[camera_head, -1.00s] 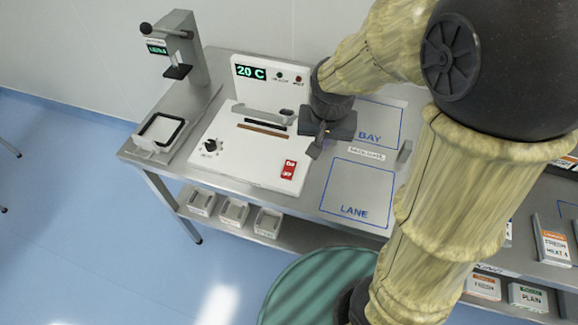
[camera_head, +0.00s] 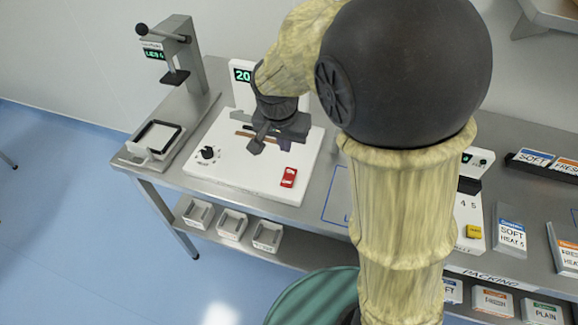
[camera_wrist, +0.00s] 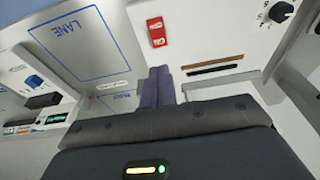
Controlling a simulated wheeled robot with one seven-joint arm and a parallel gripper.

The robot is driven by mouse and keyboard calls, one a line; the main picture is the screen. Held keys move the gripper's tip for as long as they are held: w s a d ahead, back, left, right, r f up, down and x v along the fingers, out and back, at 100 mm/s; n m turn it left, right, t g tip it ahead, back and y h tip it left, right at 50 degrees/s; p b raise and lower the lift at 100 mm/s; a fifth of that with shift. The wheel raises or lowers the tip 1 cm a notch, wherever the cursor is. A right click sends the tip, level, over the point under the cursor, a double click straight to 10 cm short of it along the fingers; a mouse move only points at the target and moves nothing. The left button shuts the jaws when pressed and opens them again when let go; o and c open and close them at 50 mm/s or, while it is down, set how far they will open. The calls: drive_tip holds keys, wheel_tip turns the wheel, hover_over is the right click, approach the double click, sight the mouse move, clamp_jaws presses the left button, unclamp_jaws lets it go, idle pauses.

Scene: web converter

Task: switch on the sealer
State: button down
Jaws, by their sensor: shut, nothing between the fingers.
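The sealer (camera_head: 232,172) is a white machine on the steel bench, with a black dial (camera_head: 208,153) at its left and a red rocker switch (camera_head: 288,177) at its front right. The switch also shows in the wrist view (camera_wrist: 156,30), beside the dark slot. The sealer's green-lit display (camera_head: 242,75) is partly covered by my arm, with only "20" readable. My gripper (camera_head: 257,146) is shut and empty above the sealer, left of and behind the switch, apart from it. Its closed fingers (camera_wrist: 158,86) point toward the panel in the wrist view. Which way the rocker is set is unclear.
A lever press (camera_head: 175,50) and a small framed tray (camera_head: 155,137) stand left of the sealer. Blue-outlined bench areas lie right of it, the lane area (camera_wrist: 75,35) bare. My arm hides much of the bench's right side.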

sight(290, 172)
drive_tip(key=x, duration=1.3)
drive_tip(key=shift+p, duration=0.3)
